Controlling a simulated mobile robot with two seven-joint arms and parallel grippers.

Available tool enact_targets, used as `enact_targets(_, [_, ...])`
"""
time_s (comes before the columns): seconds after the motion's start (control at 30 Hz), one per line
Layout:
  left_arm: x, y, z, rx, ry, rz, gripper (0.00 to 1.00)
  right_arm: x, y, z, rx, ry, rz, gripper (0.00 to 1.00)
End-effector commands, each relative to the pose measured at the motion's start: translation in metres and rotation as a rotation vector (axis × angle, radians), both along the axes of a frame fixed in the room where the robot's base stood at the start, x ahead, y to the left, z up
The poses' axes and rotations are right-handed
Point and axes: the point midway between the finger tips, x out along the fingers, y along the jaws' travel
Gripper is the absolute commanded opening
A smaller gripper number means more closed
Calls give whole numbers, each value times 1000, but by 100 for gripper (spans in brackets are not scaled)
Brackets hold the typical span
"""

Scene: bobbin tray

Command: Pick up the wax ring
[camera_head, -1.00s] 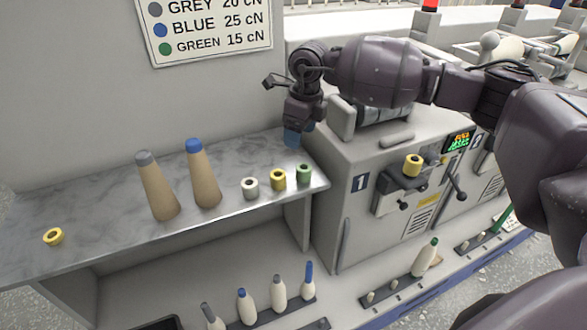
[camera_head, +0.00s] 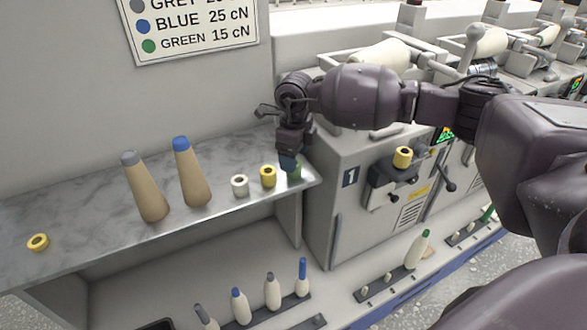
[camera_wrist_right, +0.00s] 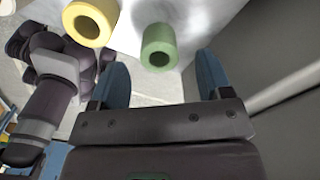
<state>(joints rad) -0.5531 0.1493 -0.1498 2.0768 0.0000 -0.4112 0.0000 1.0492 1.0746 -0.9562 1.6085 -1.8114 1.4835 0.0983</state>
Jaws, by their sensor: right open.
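Several short rings stand on the marble-look shelf: a green ring (camera_head: 297,172) near its right end, a yellow ring (camera_head: 268,177), a whitish ring (camera_head: 240,186), and another yellow ring (camera_head: 38,242) far left. Which one is the wax ring I cannot tell by looks. My right gripper (camera_head: 288,163) is at the green ring and partly hides it. In the right wrist view my right gripper (camera_wrist_right: 163,70) is open, its blue fingers apart and empty. The green ring (camera_wrist_right: 158,58) lies just beyond the gap between the fingertips, and a yellow ring (camera_wrist_right: 90,24) is left of it.
A machine marked 1 (camera_head: 351,177) borders the shelf's right end and carries a yellow ring (camera_head: 402,157). The shelf (camera_head: 85,220) is clear between the cones and the far-left ring.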

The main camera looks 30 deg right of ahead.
Motion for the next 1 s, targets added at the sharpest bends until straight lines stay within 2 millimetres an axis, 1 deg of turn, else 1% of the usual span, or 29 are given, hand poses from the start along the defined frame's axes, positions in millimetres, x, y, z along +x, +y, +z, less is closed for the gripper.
enact_targets(0.03, [-2,0,-3,0,6,1,43,0,1,-11,0,5,0,72])
enact_targets(0.1, [-3,0,-5,-2,10,1,43,0,1,-21,-1,4,0,72])
enact_targets(0.2, [-3,-1,-6,-2,11,2,43,0,2,-31,1,4,0,72])
enact_targets(0.43, [-1,-1,-2,-4,4,2,43,1,2,-31,0,0,0,72])
enact_targets(0.47, [-1,-1,-2,-4,3,2,43,1,2,-31,0,0,0,70])
enact_targets(0.5, [-1,-1,-2,-3,3,1,43,0,1,-31,0,0,0,64])
enact_targets(0.8, [-1,-1,-2,-3,3,1,43,0,1,-31,0,0,0,19])
enact_targets(1.0, [-2,0,-4,0,8,0,43,0,1,-31,0,0,0,19])
